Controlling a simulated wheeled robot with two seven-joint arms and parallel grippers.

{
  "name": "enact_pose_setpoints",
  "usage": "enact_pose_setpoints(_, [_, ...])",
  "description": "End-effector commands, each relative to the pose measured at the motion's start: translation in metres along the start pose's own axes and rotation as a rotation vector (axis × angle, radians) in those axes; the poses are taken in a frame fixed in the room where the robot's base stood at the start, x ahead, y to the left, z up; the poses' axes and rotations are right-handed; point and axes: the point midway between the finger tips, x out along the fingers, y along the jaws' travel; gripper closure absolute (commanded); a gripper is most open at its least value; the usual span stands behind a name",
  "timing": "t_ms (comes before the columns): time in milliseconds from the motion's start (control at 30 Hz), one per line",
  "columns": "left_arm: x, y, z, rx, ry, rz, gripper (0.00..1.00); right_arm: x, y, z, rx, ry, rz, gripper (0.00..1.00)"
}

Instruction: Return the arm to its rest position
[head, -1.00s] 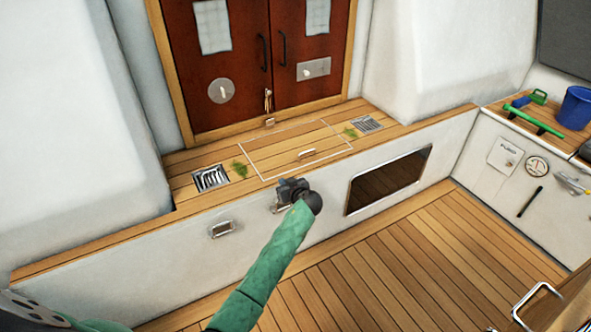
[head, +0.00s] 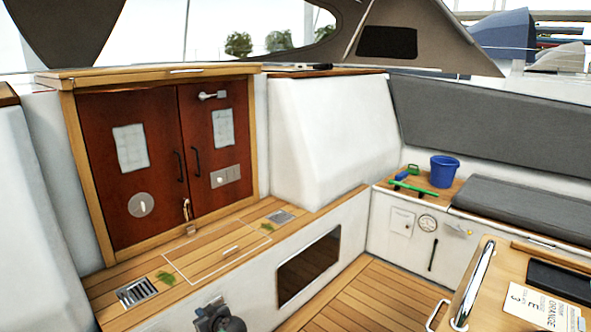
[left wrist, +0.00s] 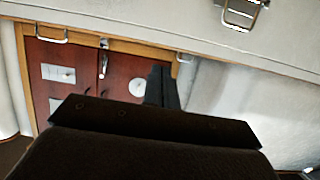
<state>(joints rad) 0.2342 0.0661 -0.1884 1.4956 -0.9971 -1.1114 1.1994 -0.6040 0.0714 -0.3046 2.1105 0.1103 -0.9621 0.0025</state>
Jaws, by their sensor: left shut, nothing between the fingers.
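My left gripper (head: 211,303) shows at the bottom edge of the head view, dark and partly cut off, in front of the white bench face. In the left wrist view its dark fingers (left wrist: 162,86) are together with nothing between them. The green-sleeved arm behind it is out of the head view. My right gripper is in neither view.
Red-brown double doors (head: 165,160) stand behind a wooden step (head: 190,262) with a drain grate (head: 137,291). A dark recess (head: 309,267) is in the bench face. A blue bucket (head: 445,171) sits back right. A table (head: 500,275) is at front right. The deck (head: 365,288) between is bare.

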Motion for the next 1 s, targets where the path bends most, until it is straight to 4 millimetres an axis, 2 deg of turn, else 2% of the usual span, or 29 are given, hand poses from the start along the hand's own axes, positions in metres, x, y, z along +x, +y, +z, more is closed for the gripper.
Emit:
enact_pose_setpoints(233, [0.0,-0.003,0.0,0.132,-0.009,-0.019,1.0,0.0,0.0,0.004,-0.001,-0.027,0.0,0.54])
enact_pose_setpoints(433, [-0.001,-0.008,0.009,0.257,-0.064,-0.036,1.0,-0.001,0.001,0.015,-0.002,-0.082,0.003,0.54])
enact_pose_setpoints(633, [-0.013,-0.009,0.005,0.371,-0.151,-0.017,1.0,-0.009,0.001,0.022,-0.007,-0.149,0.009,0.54])
enact_pose_setpoints(767, [-0.033,-0.005,-0.01,0.439,-0.222,0.037,1.0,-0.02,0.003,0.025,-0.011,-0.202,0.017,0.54])
enact_pose_setpoints(867, [-0.057,-0.001,-0.029,0.488,-0.275,0.111,1.0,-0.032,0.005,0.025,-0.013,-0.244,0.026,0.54])
enact_pose_setpoints(933, [-0.078,0.002,-0.044,0.521,-0.308,0.18,1.0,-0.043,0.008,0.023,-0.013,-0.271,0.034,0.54])
enact_pose_setpoints(1000, [-0.103,0.001,-0.051,0.557,-0.343,0.254,1.0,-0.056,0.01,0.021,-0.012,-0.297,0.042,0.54])
